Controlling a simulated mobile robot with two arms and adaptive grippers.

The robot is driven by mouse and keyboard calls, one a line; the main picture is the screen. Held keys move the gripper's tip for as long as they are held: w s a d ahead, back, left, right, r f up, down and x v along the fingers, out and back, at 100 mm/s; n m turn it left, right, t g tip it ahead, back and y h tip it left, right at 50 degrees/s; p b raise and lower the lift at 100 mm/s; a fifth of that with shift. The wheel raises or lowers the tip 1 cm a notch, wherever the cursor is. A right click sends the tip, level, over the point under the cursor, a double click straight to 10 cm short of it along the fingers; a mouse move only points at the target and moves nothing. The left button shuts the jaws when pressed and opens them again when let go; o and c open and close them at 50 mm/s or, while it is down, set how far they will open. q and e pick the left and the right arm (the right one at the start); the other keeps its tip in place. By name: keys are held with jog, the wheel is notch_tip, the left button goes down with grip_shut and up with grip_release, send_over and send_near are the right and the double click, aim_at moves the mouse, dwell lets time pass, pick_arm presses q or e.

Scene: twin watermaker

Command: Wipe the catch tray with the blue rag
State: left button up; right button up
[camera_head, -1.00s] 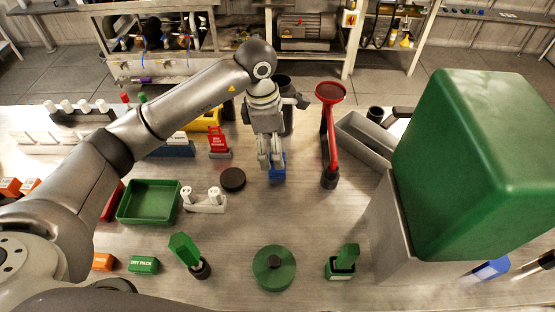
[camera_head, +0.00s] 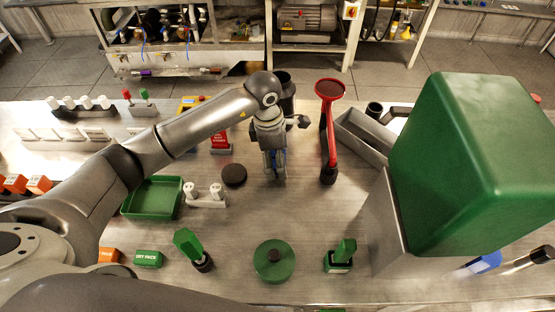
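A grey open trough (camera_head: 352,140) stands to the right, past the red funnel. A green open tray (camera_head: 152,198) lies to the left, partly behind my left arm. I cannot tell from the picture which of these two is the catch tray. My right gripper is out of view.
A red funnel on a stand (camera_head: 329,130) rises between the gripper and the trough. A large green block on a grey base (camera_head: 470,165) fills the right. A green round lid (camera_head: 274,260) and several small green pieces lie near the front edge.

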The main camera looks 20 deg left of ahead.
pick_arm(q)
jog(key=c, duration=0.8)
jog(key=shift+r, duration=0.15)
jog(key=shift+r, duration=0.15)
notch_tip(320, 180, up, 2)
jog(key=shift+w+b, duration=0.1)
jog(key=shift+b, duration=0.75)
jog(key=s+d+r+b, duration=0.3)
jog(key=s+d+r, duration=0.1)
jog(key=s+r, duration=0.6)
jog(key=s, duration=0.3)
jog(key=shift+s+r, duration=0.2)
jog(key=shift+s, duration=0.1)
